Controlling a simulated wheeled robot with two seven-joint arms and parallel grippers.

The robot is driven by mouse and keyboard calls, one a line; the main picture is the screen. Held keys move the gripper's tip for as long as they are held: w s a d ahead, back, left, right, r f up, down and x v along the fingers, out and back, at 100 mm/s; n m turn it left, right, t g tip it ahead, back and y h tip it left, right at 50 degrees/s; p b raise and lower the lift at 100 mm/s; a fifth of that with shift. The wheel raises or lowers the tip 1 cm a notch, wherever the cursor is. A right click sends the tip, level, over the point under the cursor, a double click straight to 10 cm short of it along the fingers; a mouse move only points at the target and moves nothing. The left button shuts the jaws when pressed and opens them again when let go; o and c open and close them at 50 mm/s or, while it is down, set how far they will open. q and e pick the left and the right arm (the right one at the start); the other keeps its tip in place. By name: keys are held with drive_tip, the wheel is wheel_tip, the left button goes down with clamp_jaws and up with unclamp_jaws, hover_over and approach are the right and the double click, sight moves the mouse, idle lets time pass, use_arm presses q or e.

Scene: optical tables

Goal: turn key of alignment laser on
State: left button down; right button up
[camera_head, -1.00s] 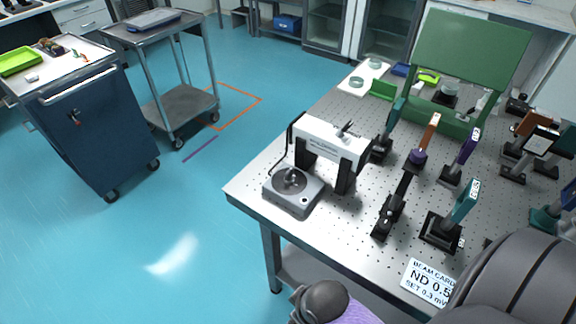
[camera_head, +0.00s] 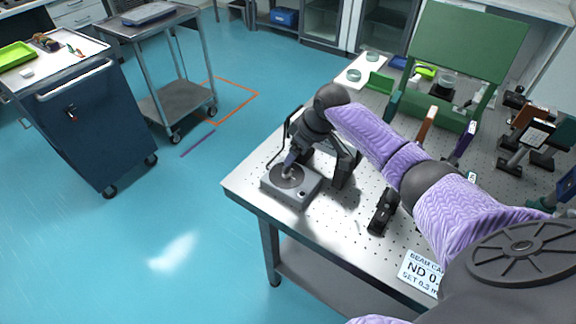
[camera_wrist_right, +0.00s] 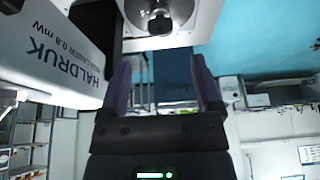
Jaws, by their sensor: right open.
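The grey key box (camera_head: 302,193) sits at the table's near left corner, with a round dark dial and a key (camera_head: 289,174) on its top. In the right wrist view the key (camera_wrist_right: 158,20) shows at the top edge, beyond my fingertips. My right gripper (camera_head: 290,161) is just above the dial, fingers down; in its wrist view the gripper (camera_wrist_right: 163,78) is open with nothing between the fingers. Contact with the key cannot be told. The white laser body (camera_wrist_right: 55,50), lettered HALDRUK, is beside the gripper; in the head view my arm mostly hides it. My left gripper is out of view.
A black stand (camera_head: 383,211) and several optic mounts stand to the right on the perforated table (camera_head: 335,222). A BEAM CARD sign (camera_head: 421,271) lies at the front edge. A green panel (camera_head: 468,45) stands behind.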

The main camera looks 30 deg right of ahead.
sight(287, 168)
drive_tip(key=b+x, duration=0.3)
drive_tip(key=x, duration=0.4)
drive_tip(key=shift+f, duration=0.15)
drive_tip(key=shift+c, duration=0.2)
clamp_jaws()
